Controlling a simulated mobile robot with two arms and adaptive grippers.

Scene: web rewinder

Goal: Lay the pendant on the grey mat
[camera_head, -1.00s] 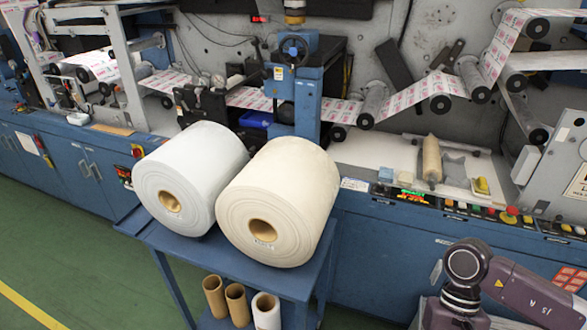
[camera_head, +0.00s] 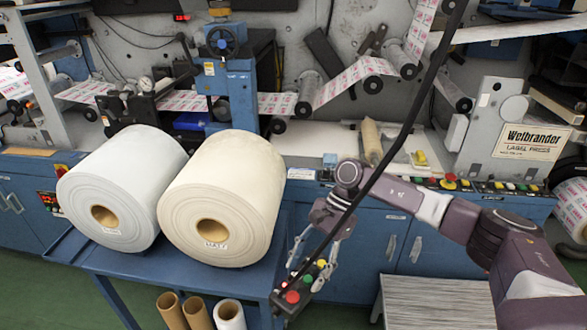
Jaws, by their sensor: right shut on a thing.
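The pendant (camera_head: 297,291) is a small dark box with red, green and yellow buttons, on a long black cable or boom that slants up to the top right. My right gripper (camera_head: 309,274) points down and is shut on the pendant, holding it in front of the blue cart's right edge. A grey ribbed surface (camera_head: 437,302) at the bottom, right of the pendant, looks like the grey mat; the frame cuts off its near part. The pendant is apart from it, to its left. My left gripper is not in view.
Two large rolls, one white (camera_head: 122,190) and one cream (camera_head: 228,195), lie on the blue cart (camera_head: 112,262) just left of the pendant. Cardboard cores (camera_head: 172,310) stand below. The blue machine cabinet (camera_head: 372,238) with its button row stands behind.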

